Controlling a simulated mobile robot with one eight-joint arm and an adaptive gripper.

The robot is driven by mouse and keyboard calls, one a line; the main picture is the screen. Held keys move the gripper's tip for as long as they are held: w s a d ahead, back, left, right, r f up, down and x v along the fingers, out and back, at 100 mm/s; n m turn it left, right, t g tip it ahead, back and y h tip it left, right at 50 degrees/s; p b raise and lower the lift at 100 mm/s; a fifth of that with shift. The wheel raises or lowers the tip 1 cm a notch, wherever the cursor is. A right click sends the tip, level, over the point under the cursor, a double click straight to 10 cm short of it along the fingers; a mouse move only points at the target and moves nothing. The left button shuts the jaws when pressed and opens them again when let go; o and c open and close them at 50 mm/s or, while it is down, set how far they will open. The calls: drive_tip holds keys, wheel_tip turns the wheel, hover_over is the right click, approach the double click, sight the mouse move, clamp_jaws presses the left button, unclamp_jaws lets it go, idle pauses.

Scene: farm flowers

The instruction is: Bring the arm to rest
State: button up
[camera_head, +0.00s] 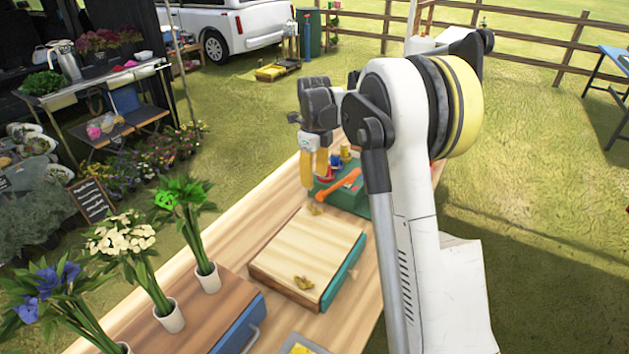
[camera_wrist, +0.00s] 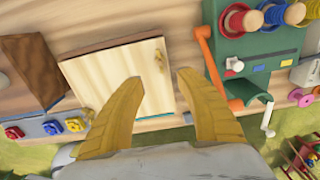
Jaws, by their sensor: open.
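My gripper (camera_head: 314,168) hangs with its yellow fingers down above the far part of the wooden table (camera_head: 285,190). In the wrist view the two yellow fingers (camera_wrist: 158,80) stand apart with nothing between them. Beyond the fingertips lies a pale wooden box (camera_wrist: 115,75) with a flat top. It also shows in the head view (camera_head: 306,250), nearer than my gripper, with a teal front and small yellowish pieces on its top. My white arm is bent and covers part of the table's right side.
A green stand (camera_head: 350,195) with spools and an orange handle (camera_head: 342,186) is close to my gripper. White vases with white flowers (camera_head: 126,238), blue flowers (camera_head: 47,288) and green stems line the table's near left. Open grass (camera_head: 540,210) lies to the right.

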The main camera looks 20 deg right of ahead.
drive_tip(key=s+a+r+n+t, duration=0.2)
drive_tip(key=s+a+r+n, duration=0.2)
drive_tip(key=s+r+n, duration=0.3)
drive_tip(key=s+a+r+n+t, duration=0.2)
drive_tip(key=s+a+r+n, duration=0.3)
drive_tip(key=s+n, duration=0.3)
drive_tip(key=s+a+f+n+t, duration=0.1)
drive_tip(key=s+a+f+n, duration=0.1)
drive_tip(key=s+n, duration=0.5)
drive_tip(key=s+a+f+n+t, duration=0.2)
drive_tip(key=s+n, duration=0.5)
drive_tip(key=s, duration=0.1)
drive_tip(key=shift+s+a, duration=0.25)
drive_tip(key=shift+a, duration=0.05)
